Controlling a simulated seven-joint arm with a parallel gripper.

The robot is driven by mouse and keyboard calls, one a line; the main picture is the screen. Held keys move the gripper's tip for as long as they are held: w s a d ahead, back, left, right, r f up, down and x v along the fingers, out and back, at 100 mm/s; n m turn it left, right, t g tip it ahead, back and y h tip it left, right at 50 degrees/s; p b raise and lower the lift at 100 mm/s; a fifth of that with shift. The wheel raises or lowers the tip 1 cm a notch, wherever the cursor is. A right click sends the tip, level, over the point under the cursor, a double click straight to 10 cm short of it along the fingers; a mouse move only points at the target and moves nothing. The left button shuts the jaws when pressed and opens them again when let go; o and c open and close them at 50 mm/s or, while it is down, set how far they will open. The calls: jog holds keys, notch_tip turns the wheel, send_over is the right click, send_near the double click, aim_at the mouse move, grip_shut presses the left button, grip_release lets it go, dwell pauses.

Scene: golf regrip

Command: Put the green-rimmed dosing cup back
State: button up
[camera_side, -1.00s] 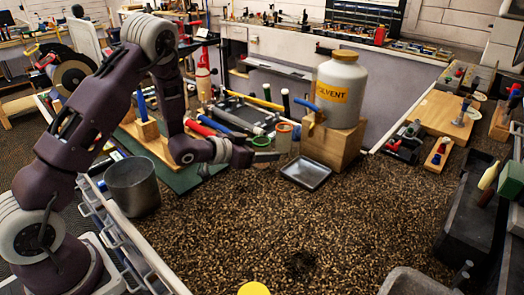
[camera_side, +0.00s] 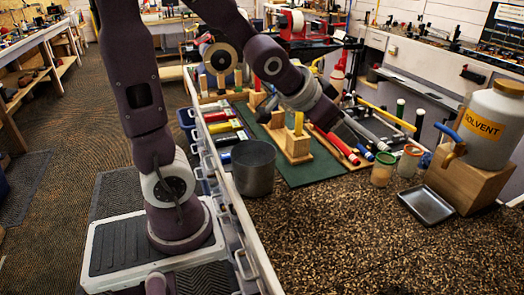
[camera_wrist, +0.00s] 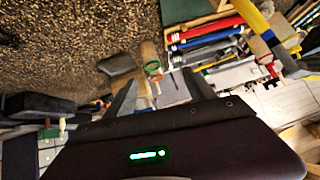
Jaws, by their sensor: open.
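The green-rimmed dosing cup (camera_side: 382,171) stands upright on the speckled bench top in the side view, with a cup with an orange rim (camera_side: 408,163) just right of it. In the wrist view the green rim (camera_wrist: 152,69) shows beyond and between my fingers. My gripper (camera_side: 350,130) is open, up and to the left of the cup in the side view, near the colored grips. The wrist view shows its two dark fingers (camera_wrist: 160,90) apart, with nothing held between them. Its fingertips are small and dark in the side view.
A solvent jug (camera_side: 490,128) stands on a wooden block (camera_side: 468,185) at right. A shallow dark tray (camera_side: 427,205) lies before it. A metal pot (camera_side: 253,168) and wooden stand (camera_side: 291,146) are at left. The front bench is clear.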

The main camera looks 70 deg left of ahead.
jog(key=s+d+r+g, duration=0.1)
jog(key=s+d, duration=0.2)
jog(key=s, duration=0.7)
jog(key=s+d+r+g+h, duration=0.1)
jog(key=s+d+g, duration=0.1)
jog(key=s, duration=0.8)
jog(key=shift+d+r+g+h, duration=0.3)
jog(key=shift+d, duration=0.55)
